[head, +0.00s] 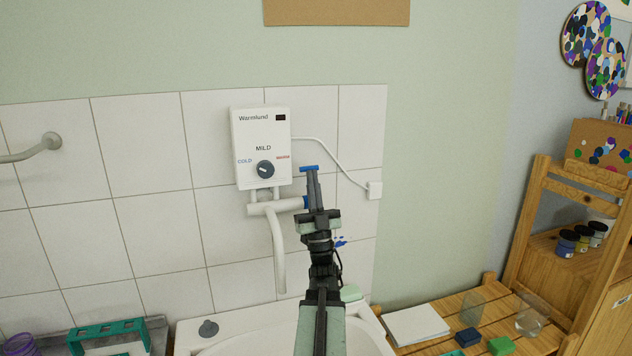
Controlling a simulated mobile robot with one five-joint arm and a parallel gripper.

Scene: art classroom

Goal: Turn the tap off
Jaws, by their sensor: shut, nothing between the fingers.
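The tap is a white pipe and fitting (262,209) under the wall water heater (263,140). Its long spout (279,255) hangs down over the white basin (235,346). A blue part (305,202) shows at the fitting's right end, partly hidden behind my gripper. My gripper (312,180) points up, just right of the tap, with its dark fingers together and nothing held. A small blue bar (309,168) shows at the fingertips; I cannot tell whether it belongs to the tap or touches the fingers. No water stream is visible at the spout.
A cable runs from the heater to a wall socket (374,190). A wooden slatted table (405,349) with sponges and glasses stands at the right, beside a wooden shelf (528,215). A teal rack (107,330) is at the lower left. A towel rail (45,144) sticks out at the left.

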